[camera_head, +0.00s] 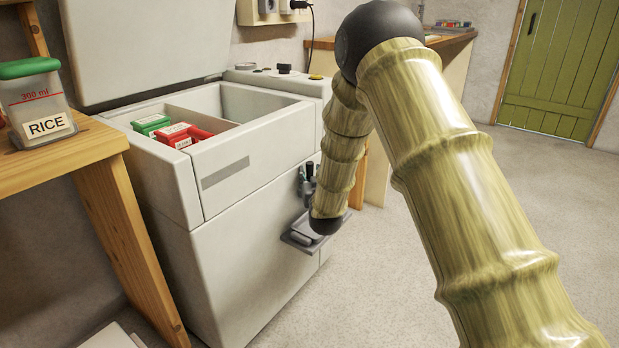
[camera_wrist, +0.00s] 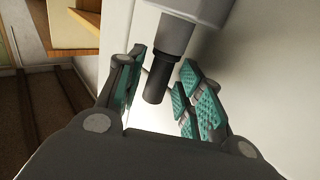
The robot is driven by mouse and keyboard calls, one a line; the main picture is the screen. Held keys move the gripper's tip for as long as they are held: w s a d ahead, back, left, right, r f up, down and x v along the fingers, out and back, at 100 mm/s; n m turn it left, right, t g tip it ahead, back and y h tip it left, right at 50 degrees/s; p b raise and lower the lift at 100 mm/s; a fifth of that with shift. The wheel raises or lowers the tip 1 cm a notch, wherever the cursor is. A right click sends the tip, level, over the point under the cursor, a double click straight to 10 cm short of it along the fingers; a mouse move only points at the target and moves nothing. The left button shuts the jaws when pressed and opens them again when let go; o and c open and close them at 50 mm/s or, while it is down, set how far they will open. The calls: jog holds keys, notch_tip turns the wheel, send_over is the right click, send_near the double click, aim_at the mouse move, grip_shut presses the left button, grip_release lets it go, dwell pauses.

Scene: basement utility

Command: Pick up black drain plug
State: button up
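The black drain plug (camera_wrist: 157,78) is a dark cylinder at the end of a grey spout (camera_wrist: 178,38) in the wrist view. My gripper (camera_wrist: 161,68) is open, with one teal-padded finger on each side of the plug. A gap shows between the plug and the left finger; the right finger looks close, and I cannot tell whether it touches. In the head view my gripper (camera_head: 308,183) is small and partly hidden by my arm, beside the chest freezer's front. The plug cannot be made out there.
The open white chest freezer (camera_head: 240,235) holds red boxes (camera_head: 183,135) and a green box (camera_head: 151,124). A grey ledge (camera_head: 300,236) juts out low on it. A wooden table (camera_head: 60,160) with a rice container (camera_head: 38,105) stands left. Floor is clear at right.

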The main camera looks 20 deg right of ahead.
jog(key=c, duration=0.7)
jog(key=shift+o, duration=0.2)
jog(key=shift+r, duration=0.1)
